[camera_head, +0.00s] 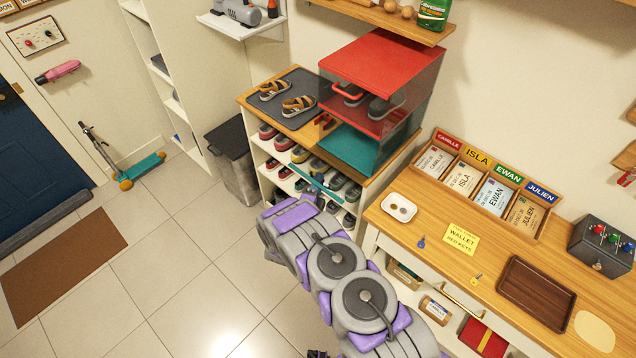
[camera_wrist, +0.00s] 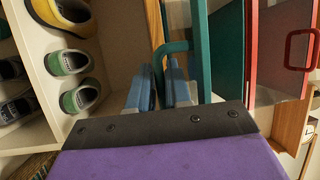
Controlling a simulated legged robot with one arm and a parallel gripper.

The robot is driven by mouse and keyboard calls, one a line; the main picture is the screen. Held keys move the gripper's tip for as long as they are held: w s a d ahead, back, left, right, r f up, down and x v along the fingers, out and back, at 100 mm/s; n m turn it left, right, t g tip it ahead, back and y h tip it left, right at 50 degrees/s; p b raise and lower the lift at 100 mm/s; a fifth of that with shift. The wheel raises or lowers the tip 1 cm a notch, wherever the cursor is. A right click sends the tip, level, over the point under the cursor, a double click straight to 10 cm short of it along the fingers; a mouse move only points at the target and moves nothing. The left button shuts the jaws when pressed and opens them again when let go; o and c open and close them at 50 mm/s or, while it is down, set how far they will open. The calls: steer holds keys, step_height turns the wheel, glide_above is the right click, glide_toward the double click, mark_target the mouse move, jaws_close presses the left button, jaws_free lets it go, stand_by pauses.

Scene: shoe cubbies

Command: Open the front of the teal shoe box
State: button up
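The teal shoe box (camera_head: 365,147) stands on the wooden top of the shoe cubby, directly under the red shoe box (camera_head: 378,62). A narrow teal strip (camera_head: 323,187) shows in front of it, beside my wrist. In the wrist view a teal edge (camera_wrist: 202,50) of the box runs top to bottom, and its teal handle (camera_wrist: 174,47) curves down between my fingers. My gripper (camera_wrist: 160,88) has its two blue-grey fingers close on either side of the handle and appears shut on it. In the head view my arm hides most of the gripper. How far the front stands open is unclear.
Pairs of shoes (camera_wrist: 68,62) fill the open cubbies (camera_wrist: 118,50) below. Sandals (camera_head: 298,105) lie on a dark mat left of the boxes. The red box has its own red handle (camera_wrist: 301,48). A desk (camera_head: 440,215) stands to the right.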

mark_target(319, 175)
jaws_close()
steer(key=shift+f, duration=0.1)
step_height(319, 175, up, 3)
steer(key=g+p, duration=0.1)
steer(key=p, duration=0.4)
steer(key=shift+s+m+g, duration=0.1)
steer(key=shift+m+g, duration=0.3)
steer(key=shift+r+g+y+p, duration=0.4)
steer(key=shift+r+g+p, duration=0.15)
steer(key=shift+p, duration=0.2)
steer(key=shift+f, duration=0.1)
